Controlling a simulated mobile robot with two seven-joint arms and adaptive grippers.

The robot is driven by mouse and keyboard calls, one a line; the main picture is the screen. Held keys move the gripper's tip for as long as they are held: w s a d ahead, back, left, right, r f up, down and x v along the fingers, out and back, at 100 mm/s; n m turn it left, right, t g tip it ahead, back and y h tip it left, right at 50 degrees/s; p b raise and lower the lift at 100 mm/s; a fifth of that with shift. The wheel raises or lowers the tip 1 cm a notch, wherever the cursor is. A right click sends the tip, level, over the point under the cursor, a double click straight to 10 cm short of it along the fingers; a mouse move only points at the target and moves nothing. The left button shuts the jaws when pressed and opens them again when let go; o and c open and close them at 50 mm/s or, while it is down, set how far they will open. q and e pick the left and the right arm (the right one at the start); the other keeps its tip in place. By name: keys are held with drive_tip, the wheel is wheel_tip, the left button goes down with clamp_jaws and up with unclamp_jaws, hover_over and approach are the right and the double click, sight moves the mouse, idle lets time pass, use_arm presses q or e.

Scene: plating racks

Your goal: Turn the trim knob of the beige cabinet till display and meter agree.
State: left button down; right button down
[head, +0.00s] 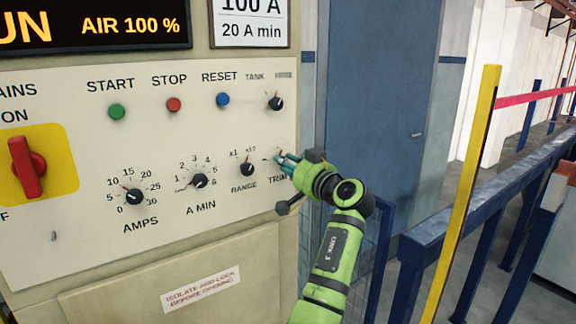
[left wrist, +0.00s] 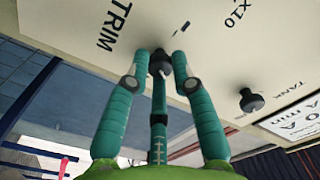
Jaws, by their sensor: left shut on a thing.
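The beige cabinet (head: 60,240) fills the left of the head view. Its TRIM knob, dark with a pale pointer line, shows in the left wrist view (left wrist: 160,64); in the head view my fingers mostly cover it. My left gripper (head: 283,160) is at the panel's right edge, its teal fingers shut on the knob from both sides. The left wrist view shows the fingertips (left wrist: 160,60) around it. A black display (head: 120,26) with amber text, "AIR 100 %", is cut off at the top. I cannot make out a meter. My right gripper is out of view.
RANGE (head: 247,169), A MIN (head: 200,181), AMPS (head: 134,197) and TANK (head: 275,102) knobs sit nearby on the panel. A red switch (head: 27,168) is at left. A blue rail (head: 470,215) and yellow post (head: 463,190) stand to the right.

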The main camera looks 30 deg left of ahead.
use_arm(q)
drive_tip(key=shift+f+m+p, duration=0.15)
drive_tip(key=shift+m+p, duration=0.25)
drive_tip(key=shift+m, duration=1.05)
drive_tip(key=shift+f+m+p, duration=0.1)
drive_tip(key=shift+m+p, duration=0.25)
drive_tip(key=shift+m, duration=1.1)
drive_tip(key=shift+f, duration=0.1)
drive_tip(key=c, duration=1.1)
unclamp_jaws()
drive_tip(key=shift+o, duration=0.2)
drive_tip(key=shift+s+r, duration=0.1)
drive_tip(key=shift+r, duration=0.1)
drive_tip(key=v, duration=1.2)
